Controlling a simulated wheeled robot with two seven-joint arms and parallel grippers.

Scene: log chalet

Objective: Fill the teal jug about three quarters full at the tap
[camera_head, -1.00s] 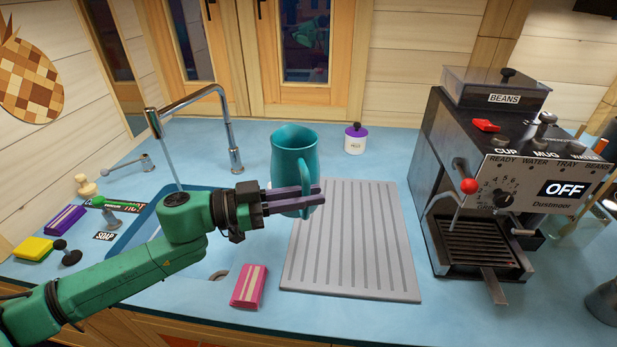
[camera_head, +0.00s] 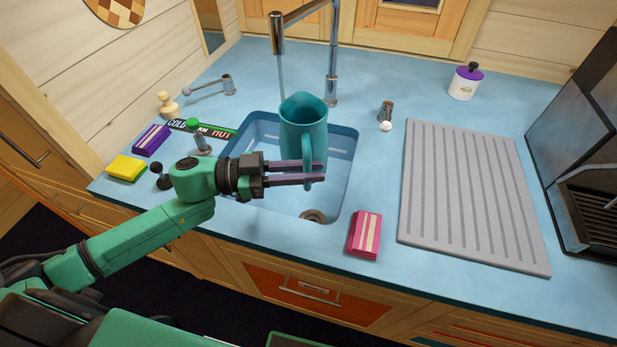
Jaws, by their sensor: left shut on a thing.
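The teal jug (camera_head: 291,142) is upright over the sink (camera_head: 343,160). My left gripper (camera_head: 318,174) is shut on the jug at its handle side. The tap (camera_head: 333,60) arches above the sink, and its spout end (camera_head: 277,35) is up and left of the jug's mouth. A thin pale stream (camera_head: 281,78) runs down from the spout to about the jug's left rim; I cannot tell whether it falls inside or behind. The water level in the jug is not visible. A green-knobbed lever (camera_head: 200,140) stands by a cold-to-hot label. My right gripper is not in view.
A pink sponge (camera_head: 365,235) lies right of the sink's front. A ribbed grey drainboard (camera_head: 465,190) and a dark machine (camera_head: 590,150) are at the right. Purple (camera_head: 152,140) and yellow (camera_head: 127,168) sponges lie left. A purple-lidded jar (camera_head: 465,82) stands behind.

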